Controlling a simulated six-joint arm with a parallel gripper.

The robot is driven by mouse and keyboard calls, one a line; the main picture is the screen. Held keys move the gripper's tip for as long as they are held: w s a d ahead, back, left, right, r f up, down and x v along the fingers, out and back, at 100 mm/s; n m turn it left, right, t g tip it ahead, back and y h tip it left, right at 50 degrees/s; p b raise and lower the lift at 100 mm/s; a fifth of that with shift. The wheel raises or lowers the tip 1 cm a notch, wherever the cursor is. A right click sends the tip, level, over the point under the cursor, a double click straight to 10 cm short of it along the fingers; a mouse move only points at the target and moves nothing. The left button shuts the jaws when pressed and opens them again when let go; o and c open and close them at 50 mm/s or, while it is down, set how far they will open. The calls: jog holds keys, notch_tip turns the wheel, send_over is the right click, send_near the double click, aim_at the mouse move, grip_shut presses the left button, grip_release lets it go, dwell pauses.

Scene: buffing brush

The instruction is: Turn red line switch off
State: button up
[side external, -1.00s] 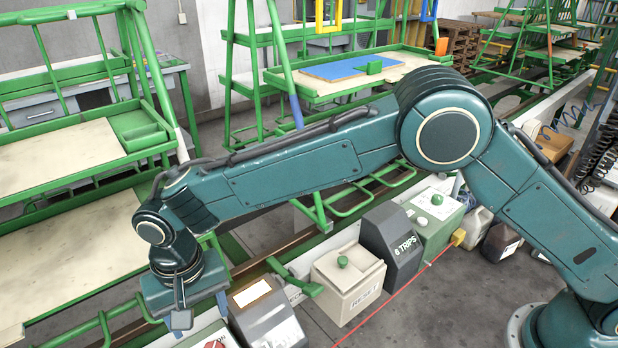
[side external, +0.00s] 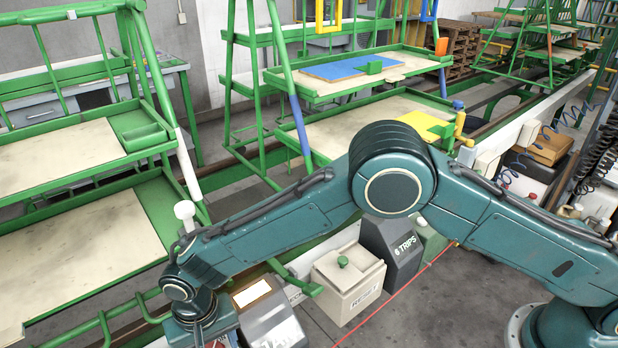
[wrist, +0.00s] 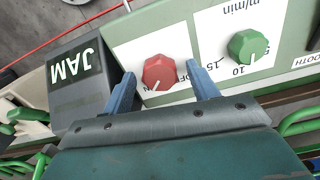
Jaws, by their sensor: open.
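The red line switch (wrist: 165,72) is a red round knob on a white panel in the wrist view. Its white pointer mark is toward the bottom of the picture, slightly left. A partly hidden label shows at its right, its first letters reading like "OF". My gripper (wrist: 163,88) is open, with one blue finger on each side of the red knob and visible gaps to it. I cannot tell how deep the fingertips reach. In the side external view my gripper is low at the bottom left, largely hidden by my wrist, and the switch cannot be made out.
A green knob (wrist: 248,46) with a number scale sits right of the red one. A dark JAM box (wrist: 75,85) stands close on the left. A RESET box (side external: 347,283) and a dark TRIPS box (side external: 392,250) stand along the row. Green racks (side external: 150,135) rise behind.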

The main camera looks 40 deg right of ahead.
jog(key=c, duration=1)
jog(key=shift+n, duration=0.5)
jog(key=n, duration=0.3)
jog(key=shift+n, duration=0.3)
jog(key=n, duration=0.4)
jog(key=shift+n, duration=0.3)
jog(key=n, duration=0.8)
jog(key=shift+n, duration=0.3)
